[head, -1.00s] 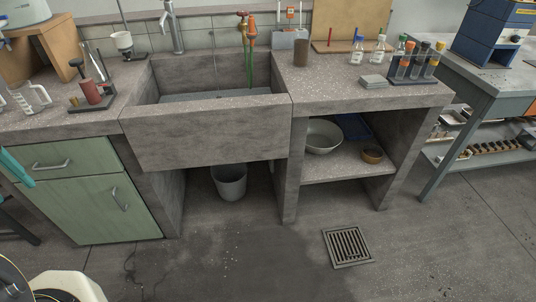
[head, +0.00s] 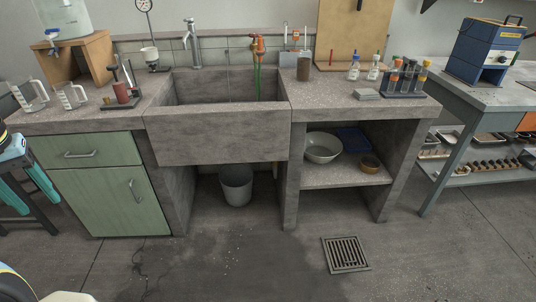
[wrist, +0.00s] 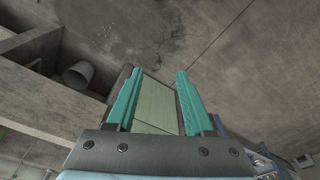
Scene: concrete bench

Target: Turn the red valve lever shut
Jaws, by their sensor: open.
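The valve (head: 258,46) with red and orange parts stands at the back rim of the concrete sink (head: 215,135), right of the grey tap. A green hose hangs from it into the basin. Its lever is too small here to tell its exact angle. My gripper (head: 41,206) is at the left edge of the head view, in front of the green cabinet and far from the valve. In the wrist view my gripper (wrist: 158,72) has two teal fingers spread apart with nothing between them. The valve does not show in the wrist view.
A bucket (head: 236,185) stands below. The floor in front is clear.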

